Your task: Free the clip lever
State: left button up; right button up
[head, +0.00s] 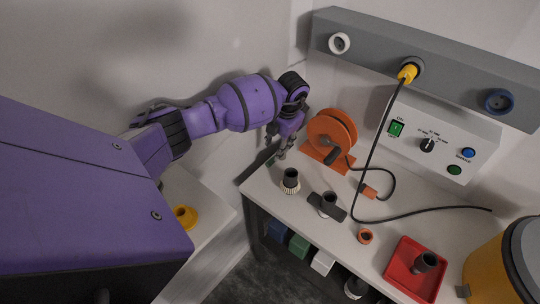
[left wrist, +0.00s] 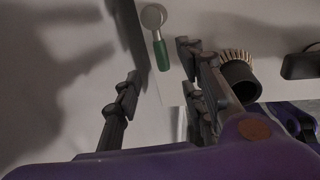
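I cannot tell for certain which thing is the clip lever. A small piece with a green handle and a pale round end (left wrist: 162,54) shows in the left wrist view, beyond and between my fingers. A bit of its green shows at the bench's left corner in the head view (head: 270,161). My left gripper (head: 279,154) is over that corner, pointing down, beside the orange reel (head: 327,127). In the left wrist view its fingers (left wrist: 160,84) are wide apart with nothing between them. My right gripper is in neither view.
A black nozzle with a bristle ring (head: 290,180) stands close to my left gripper. A dark T-shaped nozzle (head: 328,204), an orange ring (head: 365,236) and a red tray (head: 405,260) lie further right. A black cable (head: 367,150) hangs from a yellow plug across the bench.

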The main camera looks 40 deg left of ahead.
aim_at(272, 159)
pick_arm(q)
jog(key=f, duration=0.2)
jog(key=a+f, duration=0.1)
jog(key=f, duration=0.4)
jog(key=shift+a+f+b, duration=0.15)
jog(key=shift+f+b, duration=0.1)
jog(key=shift+b, duration=0.05)
grip_shut()
